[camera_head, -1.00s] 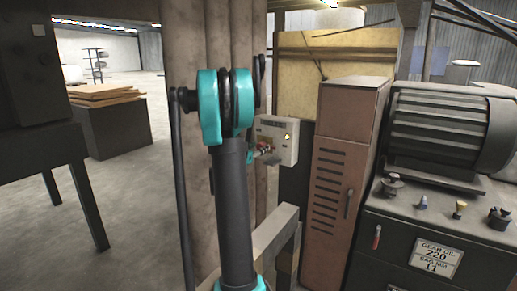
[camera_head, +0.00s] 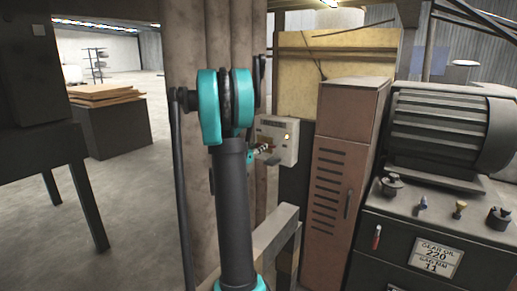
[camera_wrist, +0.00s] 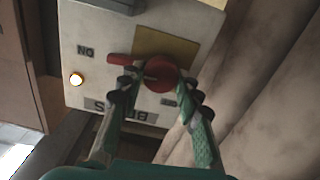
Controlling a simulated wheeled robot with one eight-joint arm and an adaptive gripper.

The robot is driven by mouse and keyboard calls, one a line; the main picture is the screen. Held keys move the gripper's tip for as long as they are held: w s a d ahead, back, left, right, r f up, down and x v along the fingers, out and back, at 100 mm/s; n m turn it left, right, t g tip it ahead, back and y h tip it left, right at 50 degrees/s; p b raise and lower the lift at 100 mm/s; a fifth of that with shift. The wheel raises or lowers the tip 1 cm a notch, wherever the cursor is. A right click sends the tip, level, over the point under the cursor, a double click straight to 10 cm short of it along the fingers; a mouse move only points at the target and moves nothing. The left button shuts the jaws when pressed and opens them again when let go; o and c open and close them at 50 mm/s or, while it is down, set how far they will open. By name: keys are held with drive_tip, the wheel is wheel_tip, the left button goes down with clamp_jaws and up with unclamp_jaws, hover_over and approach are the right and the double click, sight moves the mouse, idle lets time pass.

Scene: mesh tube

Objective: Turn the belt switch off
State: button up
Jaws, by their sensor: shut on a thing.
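The belt switch is a red rotary knob (camera_wrist: 163,70) on a pale control box (camera_wrist: 100,32), which also shows in the head view (camera_head: 287,140). The knob's red lever end points left in the wrist view, near the label ON, which reads upside down. My gripper (camera_wrist: 155,80) has its two fingers on either side of the knob, shut on it. A small label lies by the right finger, too blurred to read. In the head view my gripper (camera_head: 262,149) is at the box front, small and partly behind my arm.
A round lamp (camera_wrist: 76,79) on the box is lit. A brown vented cabinet (camera_head: 340,180) stands right of the box, with a motor housing (camera_head: 440,125) beyond. A thick column (camera_head: 185,60) stands behind my arm. A beam (camera_head: 270,235) runs below the box.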

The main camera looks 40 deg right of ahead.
drive_tip(key=shift+w+a+f+n, duration=0.1)
drive_tip(key=shift+n, duration=4.15)
drive_tip(key=shift+w+f+n, duration=0.1)
drive_tip(key=shift+n, duration=4.15)
drive_tip(key=o, duration=1.2)
drive_tip(key=shift+c, duration=0.2)
drive_tip(key=v, duration=1.2)
